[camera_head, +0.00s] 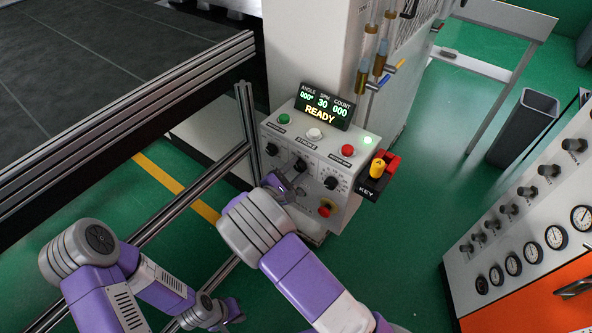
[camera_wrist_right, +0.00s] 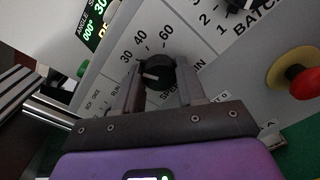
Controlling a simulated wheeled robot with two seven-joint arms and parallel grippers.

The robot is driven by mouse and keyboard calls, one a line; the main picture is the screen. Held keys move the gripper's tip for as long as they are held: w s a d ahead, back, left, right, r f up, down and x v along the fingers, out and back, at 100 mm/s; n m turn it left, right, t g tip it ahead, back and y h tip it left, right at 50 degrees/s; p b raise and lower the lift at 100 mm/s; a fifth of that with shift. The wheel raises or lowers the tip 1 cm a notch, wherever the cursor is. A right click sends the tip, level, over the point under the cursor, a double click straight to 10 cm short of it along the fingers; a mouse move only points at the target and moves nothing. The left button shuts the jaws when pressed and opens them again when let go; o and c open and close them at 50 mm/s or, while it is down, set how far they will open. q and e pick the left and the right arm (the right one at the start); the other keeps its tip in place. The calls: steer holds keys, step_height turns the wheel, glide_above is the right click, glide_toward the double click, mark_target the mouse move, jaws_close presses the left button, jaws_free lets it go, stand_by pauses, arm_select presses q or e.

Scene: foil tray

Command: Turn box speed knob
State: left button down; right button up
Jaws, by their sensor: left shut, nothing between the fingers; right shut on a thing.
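The black speed knob (camera_wrist_right: 157,73) is on the control box (camera_head: 318,150), below the 30, 40 and 60 marks. Its white pointer line points left in the right wrist view. My right gripper (camera_wrist_right: 159,84) is shut on the knob, with one finger on each side. In the head view my right gripper (camera_head: 284,186) is at the lower front of the box, and its arm comes up from below. The box display (camera_head: 322,107) reads SPM 30, COUNT 000 and READY. My left gripper (camera_head: 232,311) is shut and empty, low in the picture, away from the box.
The batch knob (camera_head: 331,183) and red stop button (camera_head: 326,207) are close to the right of my right gripper. A metal rail frame (camera_head: 245,120) stands left. A gauge panel (camera_head: 520,225) stands far right.

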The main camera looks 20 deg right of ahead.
steer(key=o, duration=1.1)
steer(key=shift+c, duration=0.2)
steer(key=shift+a, duration=0.1)
steer(key=v, duration=0.7)
steer(key=shift+s+a+p, duration=0.2)
steer(key=shift+s+p, duration=0.05)
steer(key=shift+p, duration=0.15)
